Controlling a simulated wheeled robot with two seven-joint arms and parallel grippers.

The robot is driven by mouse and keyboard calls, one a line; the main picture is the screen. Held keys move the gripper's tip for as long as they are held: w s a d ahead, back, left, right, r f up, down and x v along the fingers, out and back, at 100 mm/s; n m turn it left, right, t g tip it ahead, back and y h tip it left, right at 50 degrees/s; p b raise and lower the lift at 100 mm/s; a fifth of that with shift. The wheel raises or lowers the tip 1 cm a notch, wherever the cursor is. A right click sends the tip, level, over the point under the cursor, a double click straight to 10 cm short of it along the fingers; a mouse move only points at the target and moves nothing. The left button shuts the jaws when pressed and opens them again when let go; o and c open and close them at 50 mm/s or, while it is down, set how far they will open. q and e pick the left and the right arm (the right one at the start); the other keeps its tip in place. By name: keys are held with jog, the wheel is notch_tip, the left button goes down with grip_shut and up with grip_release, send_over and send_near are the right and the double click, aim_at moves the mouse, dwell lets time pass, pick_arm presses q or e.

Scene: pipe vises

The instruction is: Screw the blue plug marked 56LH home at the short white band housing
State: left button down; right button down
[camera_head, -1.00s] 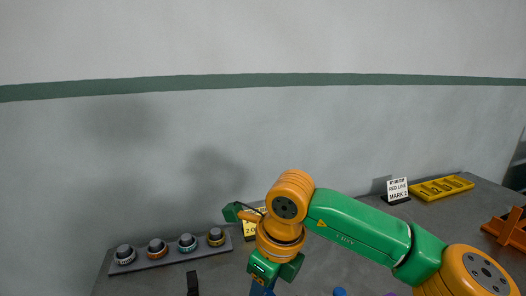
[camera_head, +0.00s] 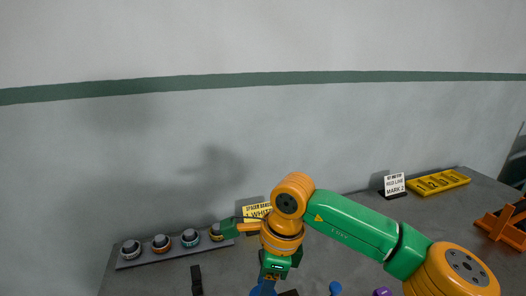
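My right gripper (camera_head: 270,276), green below an orange wrist, points down at the bottom centre of the head view. A blue shape (camera_head: 264,289) shows just below it, cut by the bottom edge; I cannot tell whether it is held, or whether it is a plug. My gripper's fingertips are not clear. A blue piece (camera_head: 335,288) and a purple piece (camera_head: 382,292) lie at the bottom edge; no 56LH marking is readable. A yellow sign (camera_head: 256,211), partly hidden by my arm, seems to read WHITE. No short white band housing can be identified. My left gripper is not clearly visible.
A grey rail (camera_head: 175,252) with several round dark-topped pieces with coloured bands stands at the back left. A black upright piece (camera_head: 196,280) is in front of it. A white MARK 2 sign (camera_head: 394,185), a yellow tray (camera_head: 438,183) and an orange rack (camera_head: 505,224) are at the right.

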dwell(0.3)
jog(key=shift+c, duration=1.4)
grip_release()
